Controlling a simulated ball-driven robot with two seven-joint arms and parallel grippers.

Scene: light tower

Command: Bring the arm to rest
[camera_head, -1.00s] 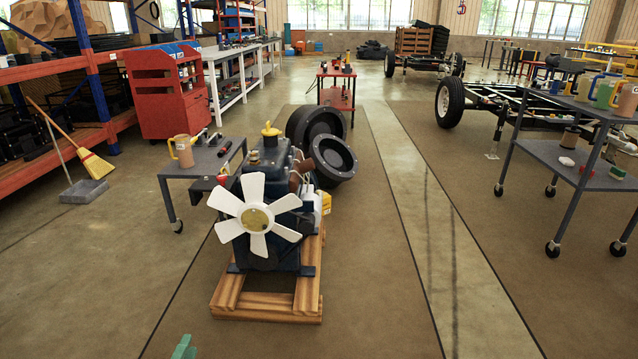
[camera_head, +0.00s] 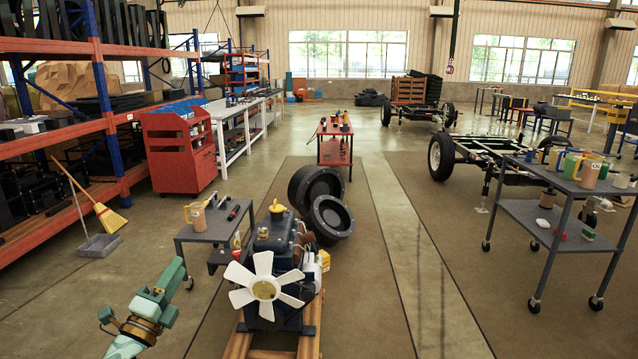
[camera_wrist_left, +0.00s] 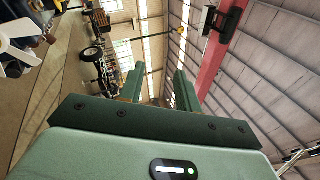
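My left arm comes in at the lower left of the head view. Its green gripper (camera_head: 174,272) points up and away in free air, left of the engine and in front of the small grey cart. In the left wrist view my left gripper (camera_wrist_left: 158,78) shows two green fingers standing apart with nothing between them. My right gripper is not in view.
An engine with a white fan (camera_head: 265,288) stands on a wooden pallet (camera_head: 305,335) close to my left arm. A small grey cart (camera_head: 213,226) holds a mug. A two-tier grey cart (camera_head: 560,238) stands at right.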

